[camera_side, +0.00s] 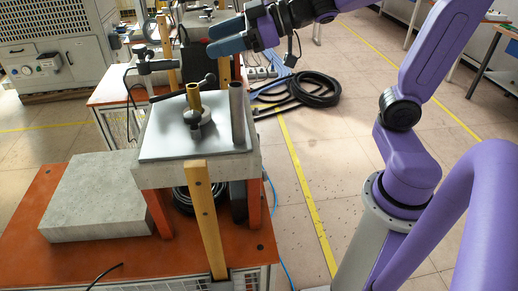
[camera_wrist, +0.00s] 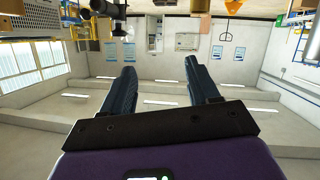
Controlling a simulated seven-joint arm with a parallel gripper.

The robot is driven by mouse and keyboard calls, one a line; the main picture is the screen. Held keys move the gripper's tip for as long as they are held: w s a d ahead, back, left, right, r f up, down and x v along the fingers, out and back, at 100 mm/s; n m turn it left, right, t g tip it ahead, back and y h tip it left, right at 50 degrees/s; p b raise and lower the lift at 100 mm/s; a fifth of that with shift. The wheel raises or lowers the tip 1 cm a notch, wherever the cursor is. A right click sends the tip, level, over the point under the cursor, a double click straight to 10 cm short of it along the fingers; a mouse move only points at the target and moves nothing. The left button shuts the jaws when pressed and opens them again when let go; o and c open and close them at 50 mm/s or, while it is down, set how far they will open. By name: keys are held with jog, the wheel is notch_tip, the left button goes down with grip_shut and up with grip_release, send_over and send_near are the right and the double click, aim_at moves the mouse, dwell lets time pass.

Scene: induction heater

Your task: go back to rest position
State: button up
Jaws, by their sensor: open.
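My gripper (camera_side: 226,36) is in the upper middle of the side view, raised above and behind the work stand and pointing left. In the wrist view its two dark fingers (camera_wrist: 158,72) are spread apart with nothing between them. The wrist view faces the far wall of the room and appears upside down. On the white plate (camera_side: 165,145) of the stand, a brass-coloured tube (camera_side: 194,98) stands on a dark round fixture (camera_side: 197,120). A grey cylinder (camera_side: 237,113) stands at the plate's right edge. The gripper touches none of them.
A grey slab (camera_side: 97,196) lies on the orange table (camera_side: 110,265). A yellow post (camera_side: 206,220) stands in front of the stand. A black hose coil (camera_side: 312,90) lies on the floor behind. Open tiled floor lies between the stand and my base.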

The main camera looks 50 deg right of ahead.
jog(key=s+d+f+n+g+h, duration=0.1)
jog(key=s+f+g+h, duration=0.3)
jog(key=s+f, duration=0.5)
jog(key=s+d+f+n+g+h, duration=0.1)
jog(key=s+f+g+h, duration=0.3)
jog(key=s, duration=1.1)
notch_tip(320, 180, down, 5)
jog(key=d+g, duration=0.1)
jog(key=g, duration=0.2)
jog(key=shift+d+n, duration=0.25)
jog(key=shift+n, duration=0.15)
